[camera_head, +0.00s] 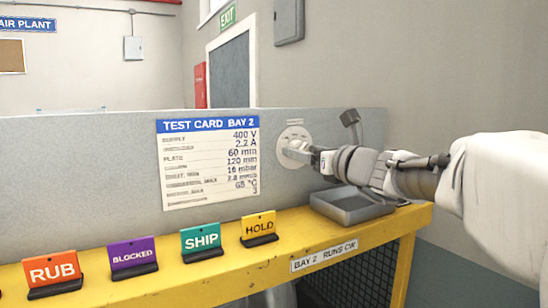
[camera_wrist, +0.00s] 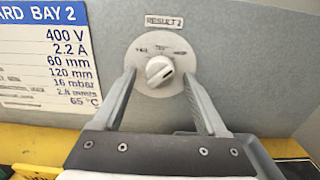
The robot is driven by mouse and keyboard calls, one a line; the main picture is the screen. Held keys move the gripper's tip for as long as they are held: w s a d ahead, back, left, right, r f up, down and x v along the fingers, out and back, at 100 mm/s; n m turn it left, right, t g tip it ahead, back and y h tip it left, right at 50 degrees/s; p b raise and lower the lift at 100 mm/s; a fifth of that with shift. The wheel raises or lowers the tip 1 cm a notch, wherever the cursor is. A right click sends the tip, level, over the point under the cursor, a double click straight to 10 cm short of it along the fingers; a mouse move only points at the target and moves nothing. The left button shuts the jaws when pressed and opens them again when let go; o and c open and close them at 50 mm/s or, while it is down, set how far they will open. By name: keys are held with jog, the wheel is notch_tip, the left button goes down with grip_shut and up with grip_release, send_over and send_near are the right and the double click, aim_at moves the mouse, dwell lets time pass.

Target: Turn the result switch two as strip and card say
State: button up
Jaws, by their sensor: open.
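The result switch two is a white round dial plate with a knob (camera_wrist: 158,71) under a label reading "RESULT 2" (camera_wrist: 164,21). The knob's mark sits toward its lower right; the small words on the dial are blurred. In the head view the dial (camera_head: 295,134) is on the grey back panel, partly covered by my gripper (camera_head: 300,152). In the wrist view my open gripper (camera_wrist: 163,82) has one finger on each side of the knob, with visible gaps. The test card (camera_head: 208,163) for Bay 2 is left of the dial; it also shows in the wrist view (camera_wrist: 45,55).
Signs reading RUB (camera_head: 53,271), BLOCKED (camera_head: 133,253), SHIP (camera_head: 201,242) and HOLD (camera_head: 259,229) stand along the yellow bench (camera_head: 180,283). A strip reading "BAY 2 RUNS OK" (camera_head: 324,256) is on the bench front. A grey tray (camera_head: 350,206) sits below my arm.

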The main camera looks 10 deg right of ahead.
jog(key=b+v, duration=0.1)
jog(key=v, duration=1.6)
jog(key=s+a+f+n+g, duration=0.4)
jog(key=a+f+n, duration=0.1)
jog(key=f+n, duration=0.25)
jog(key=s+a+f+n+g, duration=0.3)
jog(key=a+f+n, duration=0.2)
jog(key=f+n, duration=0.25)
jog(key=s+d+f+n+g+h, duration=0.3)
jog(key=s+f+n+h, duration=0.3)
jog(key=n, duration=1)
jog(key=s+f+g, duration=0.1)
jog(key=s+f, duration=0.2)
jog(key=f, duration=0.2)
jog(key=shift+s+d+f+n+h, duration=0.2)
jog(key=shift+s+f+n+h, duration=0.1)
jog(key=shift+h, duration=0.1)
